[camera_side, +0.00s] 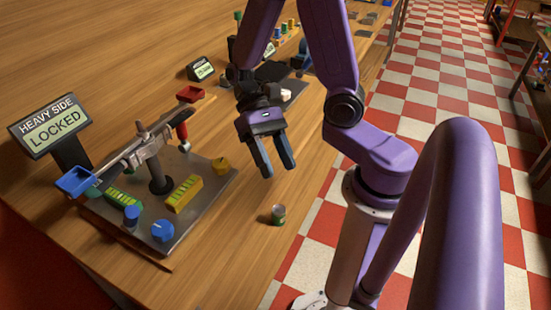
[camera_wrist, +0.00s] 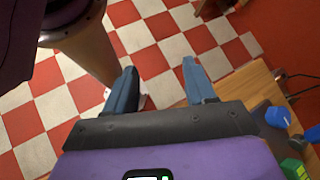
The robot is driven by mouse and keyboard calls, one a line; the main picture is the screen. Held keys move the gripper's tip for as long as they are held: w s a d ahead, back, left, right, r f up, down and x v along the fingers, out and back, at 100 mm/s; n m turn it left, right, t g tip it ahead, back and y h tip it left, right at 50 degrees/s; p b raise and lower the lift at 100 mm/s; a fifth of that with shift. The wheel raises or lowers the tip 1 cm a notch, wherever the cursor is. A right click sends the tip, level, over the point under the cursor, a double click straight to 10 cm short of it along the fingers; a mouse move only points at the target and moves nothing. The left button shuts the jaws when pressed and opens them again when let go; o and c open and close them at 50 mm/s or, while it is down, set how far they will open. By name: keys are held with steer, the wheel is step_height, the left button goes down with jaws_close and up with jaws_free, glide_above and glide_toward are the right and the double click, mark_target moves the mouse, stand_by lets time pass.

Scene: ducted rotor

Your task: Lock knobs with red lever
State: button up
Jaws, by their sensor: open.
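My gripper (camera_side: 279,172) is open and empty above the wooden table, to the right of the metal base plate (camera_side: 190,220). A yellow knob (camera_side: 220,165) is at the plate's right corner. A blue knob (camera_side: 162,231) is at its front. A smaller blue knob-like part (camera_side: 131,215) is beside it. In the wrist view my open fingers (camera_wrist: 160,66) have only floor between them, and a blue knob (camera_wrist: 278,117) shows at the right.
A balance beam (camera_side: 150,147) carries a blue tray (camera_side: 76,181) and a red tray (camera_side: 190,94). A sign (camera_side: 50,127) reads "HEAVY SIDE LOCKED". A small green can (camera_side: 278,213) stands right of the plate. Yellow (camera_side: 184,194) and green (camera_side: 123,198) blocks sit on the plate.

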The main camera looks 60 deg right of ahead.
steer(key=shift+c, duration=0.2)
steer(key=s+d+f+n+g+h, duration=0.2)
steer(key=s+d+n+g+h, duration=0.15)
steer(key=d+n+h, duration=0.55)
steer(key=n+t+h, duration=0.7)
steer(key=n+t, duration=1.6)
steer(key=t, duration=0.4)
glide_toward(182, 130)
steer(key=v, duration=0.6)
steer(key=shift+d+r, duration=0.15)
steer(key=shift+d, duration=0.05)
steer(key=shift+w, duration=0.15)
steer(key=x, duration=1.7)
